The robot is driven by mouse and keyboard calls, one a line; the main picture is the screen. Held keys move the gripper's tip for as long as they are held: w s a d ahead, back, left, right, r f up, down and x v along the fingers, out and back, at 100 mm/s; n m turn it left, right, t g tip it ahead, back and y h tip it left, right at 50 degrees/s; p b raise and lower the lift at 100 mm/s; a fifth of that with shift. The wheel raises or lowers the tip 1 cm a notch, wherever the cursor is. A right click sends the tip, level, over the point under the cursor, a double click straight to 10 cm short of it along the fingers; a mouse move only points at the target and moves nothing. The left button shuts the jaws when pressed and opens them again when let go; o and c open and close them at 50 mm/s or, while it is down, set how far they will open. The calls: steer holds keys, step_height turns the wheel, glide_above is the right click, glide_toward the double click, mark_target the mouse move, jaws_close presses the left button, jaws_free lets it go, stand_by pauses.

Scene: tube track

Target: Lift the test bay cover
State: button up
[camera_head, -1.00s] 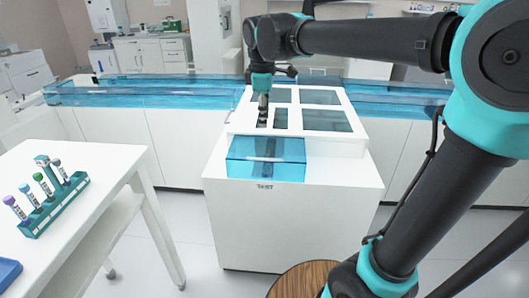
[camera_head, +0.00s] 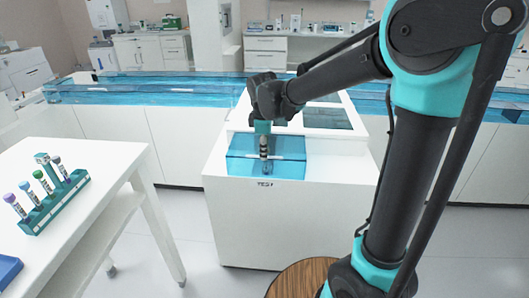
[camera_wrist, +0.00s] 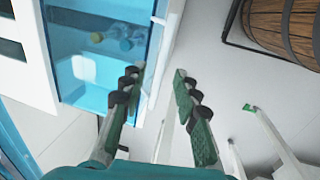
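The test bay cover (camera_head: 238,164) is a see-through blue box on the front of the white cabinet, above the label TEST. It looks lowered over the bay. My gripper (camera_head: 264,155) points down in front of or over the middle of the cover. In the wrist view, my gripper (camera_wrist: 157,73) is open with a gap between its two fingers, and nothing is gripped. The cover (camera_wrist: 90,35) lies to the left there, with its light edge running up between the fingertips. Small round items show dimly through it. I cannot tell whether the fingers touch the cover.
A white table (camera_head: 95,163) at left carries a green rack (camera_head: 55,205) with several capped tubes and a blue tray (camera_head: 8,270). Blue see-through track covers (camera_head: 140,90) run along the back. A wooden barrel (camera_wrist: 285,25) stands at upper right in the wrist view. Floor between table and cabinet is clear.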

steer(key=shift+w+f, duration=0.1)
steer(key=shift+f, duration=0.55)
steer(key=shift+c, duration=0.6)
jaws_close()
